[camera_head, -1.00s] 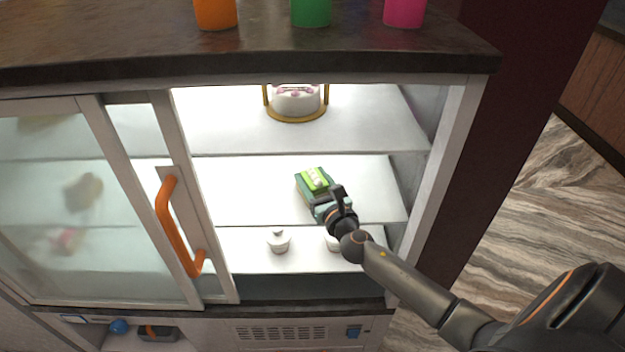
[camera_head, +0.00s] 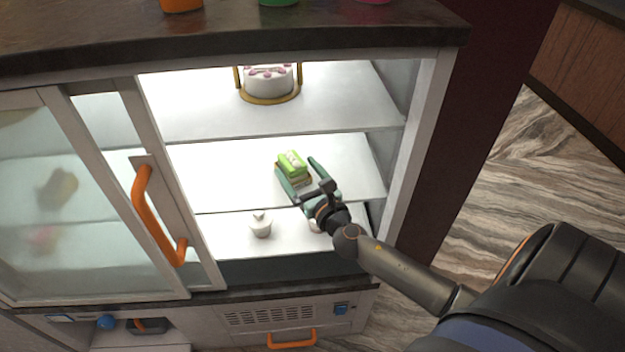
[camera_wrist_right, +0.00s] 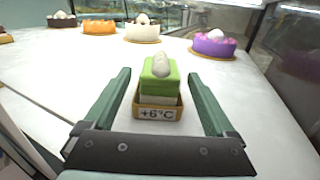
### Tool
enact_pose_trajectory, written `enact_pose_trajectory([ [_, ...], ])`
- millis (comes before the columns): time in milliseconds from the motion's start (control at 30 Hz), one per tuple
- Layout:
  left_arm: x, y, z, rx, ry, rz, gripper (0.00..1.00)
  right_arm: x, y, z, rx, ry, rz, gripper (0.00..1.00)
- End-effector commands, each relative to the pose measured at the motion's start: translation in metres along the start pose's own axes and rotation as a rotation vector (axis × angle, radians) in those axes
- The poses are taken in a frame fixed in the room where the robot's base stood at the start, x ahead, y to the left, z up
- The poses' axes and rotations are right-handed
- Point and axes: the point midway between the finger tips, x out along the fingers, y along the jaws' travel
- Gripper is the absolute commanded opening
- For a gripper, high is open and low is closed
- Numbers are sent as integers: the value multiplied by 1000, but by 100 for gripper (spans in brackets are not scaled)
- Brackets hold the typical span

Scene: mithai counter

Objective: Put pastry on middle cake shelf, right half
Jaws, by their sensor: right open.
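The pastry (camera_head: 291,164) is a green layered block with a white topping. It sits on a small tan base on the middle shelf (camera_head: 225,180), in the right half of the open section. In the right wrist view the pastry (camera_wrist_right: 159,82) stands upright, with a "+6°C" label on the front of its base. My right gripper (camera_head: 299,172) is open, its green fingers on either side of the pastry. In the right wrist view gaps show between both fingers and the pastry. My left gripper is not in view.
A white cake (camera_head: 268,80) on a gold stand is on the upper shelf. Small white jars (camera_head: 261,224) stand on the lower shelf. The sliding glass door (camera_head: 70,190) with its orange handle (camera_head: 155,215) covers the left side. Several cakes, one purple (camera_wrist_right: 214,44), show in the right wrist view.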

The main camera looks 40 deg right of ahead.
Motion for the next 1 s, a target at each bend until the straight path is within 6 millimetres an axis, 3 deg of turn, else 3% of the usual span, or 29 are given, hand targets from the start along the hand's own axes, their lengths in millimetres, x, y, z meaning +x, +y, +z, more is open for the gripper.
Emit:
enact_pose_trajectory([
  [200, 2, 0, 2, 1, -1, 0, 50, -42, 0, -2, -1, 2, 0, 90],
  [400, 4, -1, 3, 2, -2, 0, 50, -67, 0, -1, 1, 1, 0, 90],
  [600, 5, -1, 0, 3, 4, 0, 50, -76, 0, 0, 0, -1, -1, 90],
  [1000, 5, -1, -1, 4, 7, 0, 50, -78, 0, -2, 22, 6, -2, 90],
])
